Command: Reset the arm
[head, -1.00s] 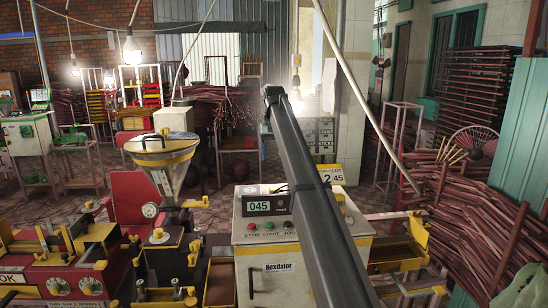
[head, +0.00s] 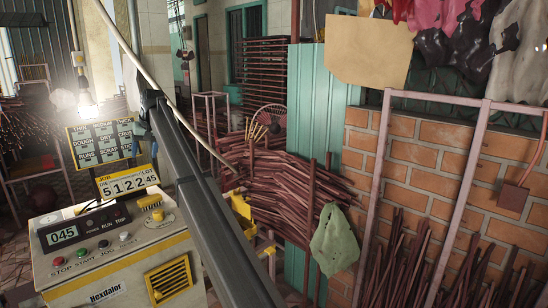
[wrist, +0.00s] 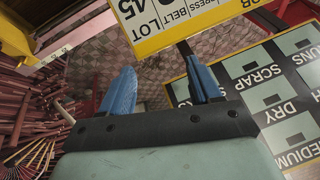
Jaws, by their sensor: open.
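My gripper (wrist: 165,90) shows in the wrist view with its two blue fingers apart and nothing between them. In the head view my gripper (head: 148,98) is at the far end of my long dark arm, seen small and partly hidden by the arm. It is raised above the control box (head: 110,255), which has a 045 display and several buttons. The yellow job sign (head: 127,181) stands just below and left of it. In the wrist view the sign (wrist: 175,20) is close beyond the fingers.
A dark label board (head: 103,142) stands left of my gripper; it also fills the right of the wrist view (wrist: 262,98). Stacked brown sticks (head: 300,190) and a green bag (head: 334,240) are at the right. A brick wall (head: 420,160) stands farther right.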

